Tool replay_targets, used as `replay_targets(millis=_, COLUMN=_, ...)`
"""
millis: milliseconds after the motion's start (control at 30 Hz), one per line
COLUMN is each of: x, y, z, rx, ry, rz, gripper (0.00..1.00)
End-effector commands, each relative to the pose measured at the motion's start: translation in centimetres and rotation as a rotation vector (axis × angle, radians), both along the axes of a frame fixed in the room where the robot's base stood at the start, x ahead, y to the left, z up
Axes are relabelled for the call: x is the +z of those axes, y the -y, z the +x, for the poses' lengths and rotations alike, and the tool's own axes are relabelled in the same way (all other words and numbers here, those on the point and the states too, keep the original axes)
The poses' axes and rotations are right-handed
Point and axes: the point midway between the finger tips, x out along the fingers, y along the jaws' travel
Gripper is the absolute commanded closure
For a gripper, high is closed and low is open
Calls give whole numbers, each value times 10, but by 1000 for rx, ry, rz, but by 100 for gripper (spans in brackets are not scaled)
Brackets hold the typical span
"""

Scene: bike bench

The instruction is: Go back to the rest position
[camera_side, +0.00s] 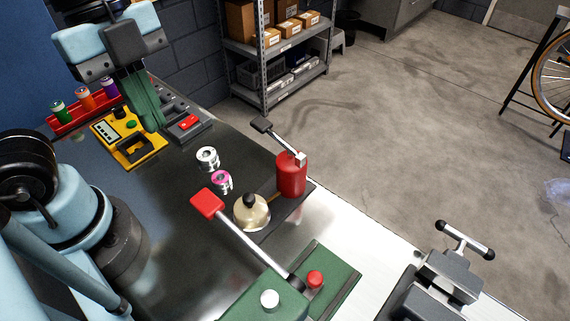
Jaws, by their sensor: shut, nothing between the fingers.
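My gripper (152,126) is at the upper left, with long green fingers pointing down from a dark block on my light blue arm. The fingers are together with nothing visible between them. They show over the far edge of the yellow device (131,150), which has a small screen and a green knob. I cannot tell whether the fingertips touch it or hang above it.
Beside the gripper are a red rack (66,125) of bottles and a dark box with a red button (188,123). Two metal rings (207,158), a brass dome (251,213), a red cylinder (291,175) and a red-handled lever press (207,203) stand nearer.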

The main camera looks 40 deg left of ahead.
Motion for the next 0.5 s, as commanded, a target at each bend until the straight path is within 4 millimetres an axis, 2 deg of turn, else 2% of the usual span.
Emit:
replay_targets(millis=167, x=-1, y=0, z=1, rx=7, ry=1, rz=0, gripper=100)
replay_targets(millis=267, x=-6, y=-2, z=9, rx=77, ry=11, rz=5, gripper=100)
replay_targets(millis=367, x=-19, y=-9, z=30, rx=258, ry=37, rz=10, gripper=100)
replay_targets(millis=500, x=-45, y=-29, z=71, rx=647, ry=102, rz=-9, gripper=100)
